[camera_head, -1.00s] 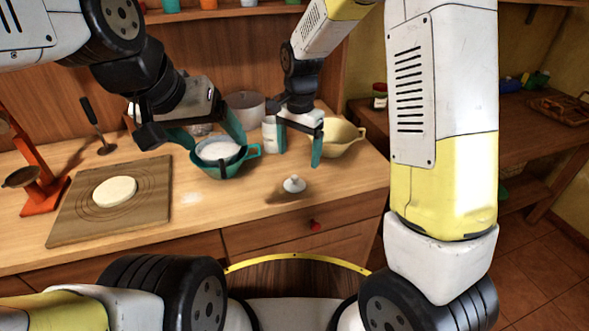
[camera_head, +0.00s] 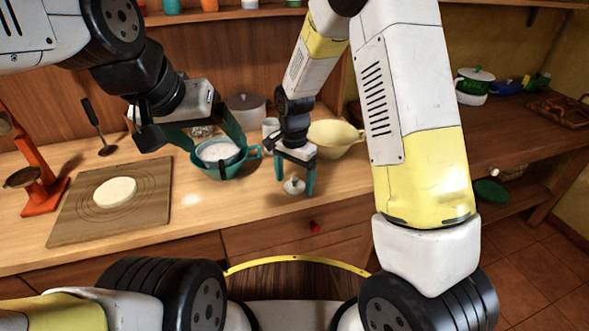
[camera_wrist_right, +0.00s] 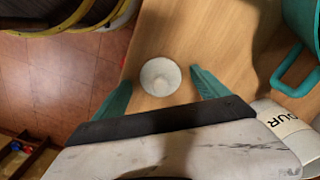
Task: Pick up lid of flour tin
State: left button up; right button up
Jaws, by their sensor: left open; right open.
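The small white round lid with a knob (camera_head: 293,186) lies on the wooden counter near its front edge; it also shows in the right wrist view (camera_wrist_right: 160,77). My right gripper (camera_head: 294,180) is open and pointing down over the lid. In the right wrist view its teal fingers (camera_wrist_right: 157,92) stand on either side of the lid, with no clear contact. The white flour tin (camera_head: 269,128) stands behind, partly hidden by my right gripper; part of its lettering shows in the right wrist view (camera_wrist_right: 285,122). My left gripper (camera_head: 212,143) is open at the teal bowl.
A cream bowl (camera_head: 335,137) and a grey pot (camera_head: 246,110) stand behind. A board (camera_head: 140,207) with round dough lies at left. The counter's front edge is close to the lid.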

jog(key=c, duration=1.4)
jog(key=shift+r, duration=0.15)
